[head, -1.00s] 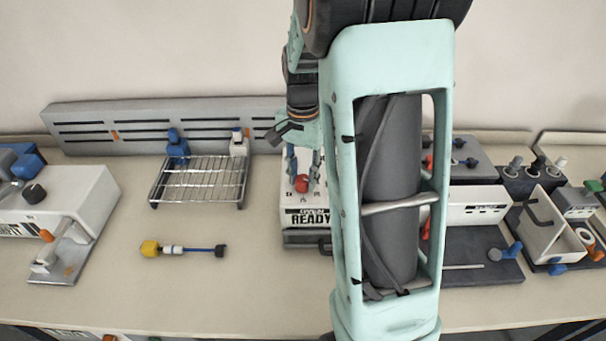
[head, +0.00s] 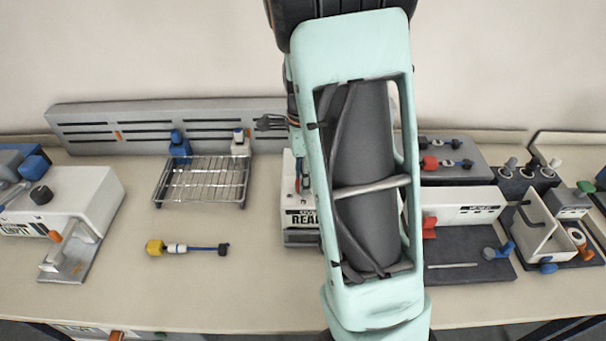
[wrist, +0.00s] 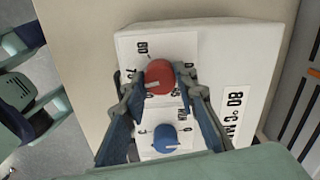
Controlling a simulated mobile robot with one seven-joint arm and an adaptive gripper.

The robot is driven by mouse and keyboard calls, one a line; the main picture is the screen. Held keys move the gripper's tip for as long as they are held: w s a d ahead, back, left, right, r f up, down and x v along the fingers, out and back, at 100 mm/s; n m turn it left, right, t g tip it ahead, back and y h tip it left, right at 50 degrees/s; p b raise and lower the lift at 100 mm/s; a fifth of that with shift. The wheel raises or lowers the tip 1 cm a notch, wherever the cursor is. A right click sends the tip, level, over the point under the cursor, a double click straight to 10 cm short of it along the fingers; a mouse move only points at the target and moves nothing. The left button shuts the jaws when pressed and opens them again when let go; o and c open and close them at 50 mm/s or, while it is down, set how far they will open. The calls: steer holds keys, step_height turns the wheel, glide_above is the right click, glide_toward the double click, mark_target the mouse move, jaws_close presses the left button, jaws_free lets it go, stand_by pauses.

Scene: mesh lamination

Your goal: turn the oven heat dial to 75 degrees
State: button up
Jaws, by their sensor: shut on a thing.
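The oven is a white box (wrist: 235,45) with a red dial (wrist: 160,72) and a blue dial (wrist: 165,134) on its face. The red dial sits among printed numbers, with 80 readable near its upper left; others are partly covered. Its pale mark points toward the lower left in the wrist view. My gripper (wrist: 158,86) has one finger on each side of the red dial and is shut on it. The blue dial lies between the fingers, nearer the palm, apart from them. In the head view my arm covers much of the oven (head: 300,236).
A wire rack (head: 200,186) stands left of the oven, with a yellow-ended blue tool (head: 186,248) in front of it. A white machine (head: 85,190) is at far left. A dark tray (head: 470,262) and a white bin (head: 538,235) are at right.

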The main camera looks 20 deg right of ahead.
steer(key=shift+m+p, duration=0.4)
steer(key=shift+m, duration=0.5)
steer(key=o, duration=1.2)
steer(key=shift+c, duration=0.2)
step_height(320, 180, up, 12)
